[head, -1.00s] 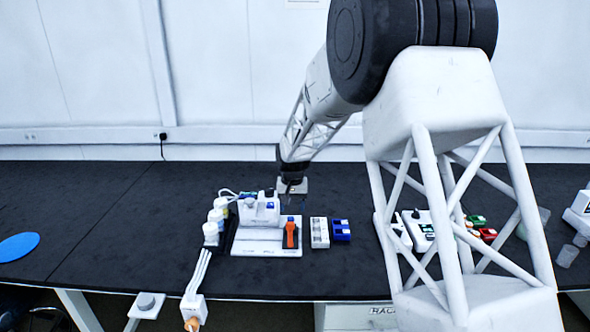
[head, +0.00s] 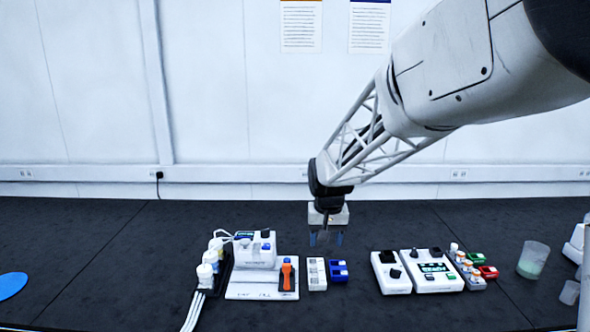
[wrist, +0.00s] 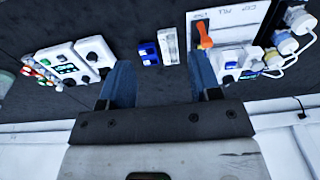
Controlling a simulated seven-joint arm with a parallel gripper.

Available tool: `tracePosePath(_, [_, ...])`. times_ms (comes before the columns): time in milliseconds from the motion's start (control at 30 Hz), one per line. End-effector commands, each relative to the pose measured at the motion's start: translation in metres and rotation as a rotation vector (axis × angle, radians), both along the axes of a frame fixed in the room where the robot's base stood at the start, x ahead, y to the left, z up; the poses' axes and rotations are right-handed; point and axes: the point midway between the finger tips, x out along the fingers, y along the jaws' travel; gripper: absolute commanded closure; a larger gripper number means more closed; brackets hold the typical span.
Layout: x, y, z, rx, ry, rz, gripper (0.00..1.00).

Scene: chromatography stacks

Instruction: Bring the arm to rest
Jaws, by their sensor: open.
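My gripper (head: 327,238) hangs above the black bench (head: 100,240), behind a white block (head: 317,274) and a blue block (head: 338,270). In the wrist view its two blue fingers (wrist: 163,85) are spread apart with nothing between them. The blue block (wrist: 148,54) and white block (wrist: 168,46) lie beyond the fingertips in that view, apart from them. To the left stands a white station with an orange lever (head: 287,276). The arm reaches in from the upper right of the head view.
Two white devices (head: 432,270), small vials (head: 465,265), red and green blocks (head: 487,271) and a beaker (head: 533,259) stand to the right. A blue disc (head: 12,285) lies far left. The bench's back strip looks clear.

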Motion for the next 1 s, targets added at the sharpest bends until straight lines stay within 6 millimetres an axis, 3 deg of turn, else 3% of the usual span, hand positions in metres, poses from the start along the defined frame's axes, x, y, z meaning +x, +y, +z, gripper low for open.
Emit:
tracePosePath(500, [-0.115, -0.047, 0.046, 0.0, -0.052, -0.005, 0.43])
tracePosePath(1000, [-0.227, -0.081, 0.059, -0.006, -0.098, -0.009, 0.43])
